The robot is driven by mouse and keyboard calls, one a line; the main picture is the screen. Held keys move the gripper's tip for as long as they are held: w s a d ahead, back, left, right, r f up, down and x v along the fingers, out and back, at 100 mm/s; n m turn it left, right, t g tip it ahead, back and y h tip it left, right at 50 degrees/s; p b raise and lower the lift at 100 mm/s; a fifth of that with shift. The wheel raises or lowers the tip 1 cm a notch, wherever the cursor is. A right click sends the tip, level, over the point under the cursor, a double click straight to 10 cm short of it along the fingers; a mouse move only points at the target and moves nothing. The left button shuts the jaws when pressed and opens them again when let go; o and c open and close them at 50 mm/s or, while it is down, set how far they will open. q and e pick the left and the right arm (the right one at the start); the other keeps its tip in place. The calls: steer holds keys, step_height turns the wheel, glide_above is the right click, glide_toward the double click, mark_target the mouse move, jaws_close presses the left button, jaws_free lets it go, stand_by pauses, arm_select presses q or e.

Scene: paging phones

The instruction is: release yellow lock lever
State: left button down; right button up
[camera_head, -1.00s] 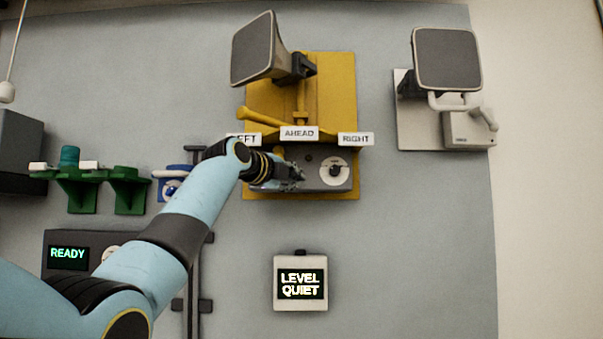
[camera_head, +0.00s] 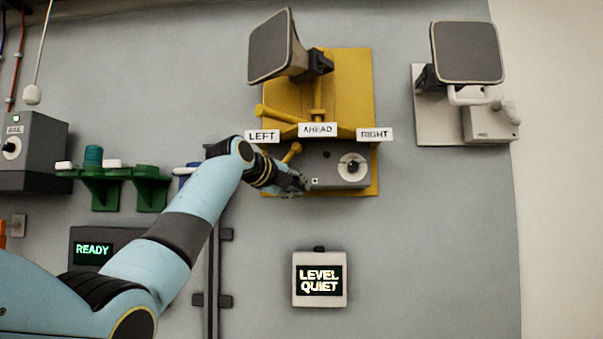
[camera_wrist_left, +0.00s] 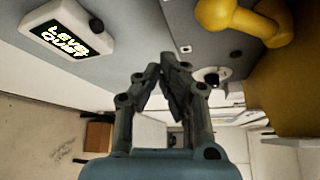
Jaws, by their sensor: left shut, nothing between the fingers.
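A short yellow lever (camera_head: 291,152) sticks up at the left end of the grey control box (camera_head: 335,167), below the LEFT sign, in the head view. In the left wrist view a yellow lever with a rounded end (camera_wrist_left: 238,18) shows at the top right, apart from the fingers. My left gripper (camera_head: 300,183) is at the lower left of the box, just below the lever; its fingers (camera_wrist_left: 163,70) are shut with nothing between them. The lever's base is partly hidden by my gripper and wrist. My right gripper is not in view.
The yellow panel (camera_head: 356,90) carries a grey horn (camera_head: 275,46) and LEFT, AHEAD and RIGHT signs. A LEVEL QUIET display (camera_head: 320,280) hangs below. A second horn (camera_head: 467,52) is at the right. Bare wall lies between the control box and the display.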

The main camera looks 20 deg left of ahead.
arm_select(q)
steer(key=s+d+r+b, duration=0.1)
steer(key=s+r+b, duration=0.2)
steer(key=s, duration=0.6)
steer(key=shift+d, duration=0.2)
steer(key=shift+f, duration=0.15)
